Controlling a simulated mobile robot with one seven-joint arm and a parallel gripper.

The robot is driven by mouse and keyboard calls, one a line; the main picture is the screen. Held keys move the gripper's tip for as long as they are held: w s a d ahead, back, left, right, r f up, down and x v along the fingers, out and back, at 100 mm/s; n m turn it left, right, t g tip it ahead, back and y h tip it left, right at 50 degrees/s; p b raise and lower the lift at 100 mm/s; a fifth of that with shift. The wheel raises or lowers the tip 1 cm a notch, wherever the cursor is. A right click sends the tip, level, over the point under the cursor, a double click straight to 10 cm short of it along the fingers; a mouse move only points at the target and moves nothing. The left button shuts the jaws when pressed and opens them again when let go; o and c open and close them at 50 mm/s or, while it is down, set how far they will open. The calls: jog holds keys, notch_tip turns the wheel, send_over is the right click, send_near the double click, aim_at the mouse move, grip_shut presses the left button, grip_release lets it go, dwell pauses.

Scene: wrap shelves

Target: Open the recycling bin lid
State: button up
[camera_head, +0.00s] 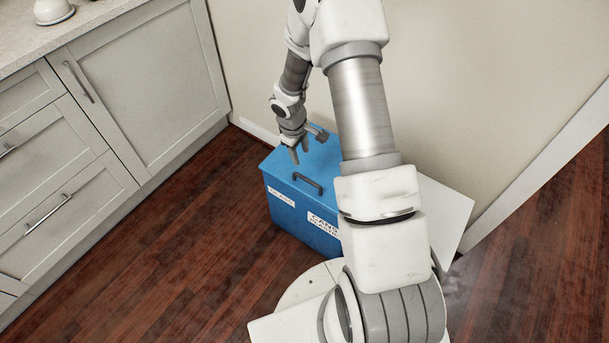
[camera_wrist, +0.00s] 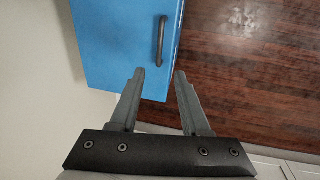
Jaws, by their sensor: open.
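The blue recycling bin (camera_head: 283,211) stands on the floor against the wall, with white labels on its front. Its lid (camera_head: 283,165) lies flat and shut. A dark handle (camera_head: 307,183) sits on top near the front edge of the lid. My gripper (camera_head: 300,157) is above the lid, behind the handle, with its fingers spread and nothing between them. In the wrist view, my gripper (camera_wrist: 159,75) shows two open fingers over the corner of the blue lid (camera_wrist: 115,40). The handle (camera_wrist: 160,40) is ahead of the fingertips there, apart from them. My arm hides the bin's right part.
Grey cabinets (camera_head: 130,75) with drawers stand at the left under a counter (camera_head: 85,28). The wall (camera_head: 245,60) is close behind the bin. A white panel (camera_head: 445,212) is right of the bin, partly hidden by my arm. Wood floor (camera_head: 190,240) is clear at left.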

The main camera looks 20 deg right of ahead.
aim_at(307, 179)
jog(key=d+f+b, duration=0.1)
jog(key=f, duration=0.4)
jog(key=w+f+b, duration=0.1)
jog(key=f, duration=0.4)
jog(key=d+f+b, duration=0.1)
jog(key=f+b, duration=0.1)
jog(key=f, duration=0.3)
jog(key=shift+w+d+f, duration=0.35)
grip_shut()
dwell(0.6)
